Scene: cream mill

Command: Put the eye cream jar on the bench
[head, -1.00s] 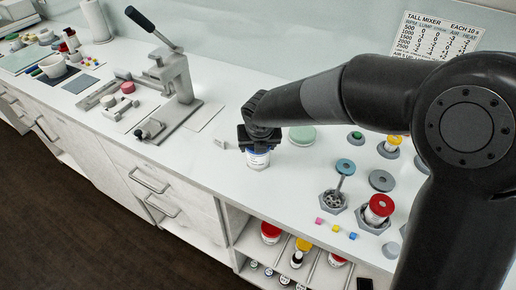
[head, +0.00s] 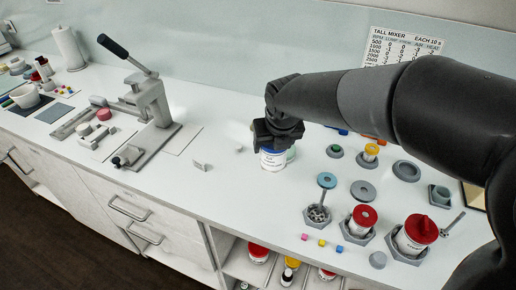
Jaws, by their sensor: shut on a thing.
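The eye cream jar (head: 272,161), white with a blue band near the top, hangs upright in my gripper (head: 272,145). Its label is too small to read for certain. My gripper is shut on the top of the jar and hides its lid. The jar is over the bench (head: 225,185), in its middle stretch. I cannot tell whether its base touches the bench top. A pale green round thing (head: 291,154) is partly hidden behind the jar.
A lever press (head: 150,105) stands to the left. Small grey blocks (head: 201,165) lie left of the jar. A blue-topped stand (head: 326,182), red-lidded jars (head: 363,217) and grey rings (head: 363,190) stand to the right. Bare bench lies in front of the jar.

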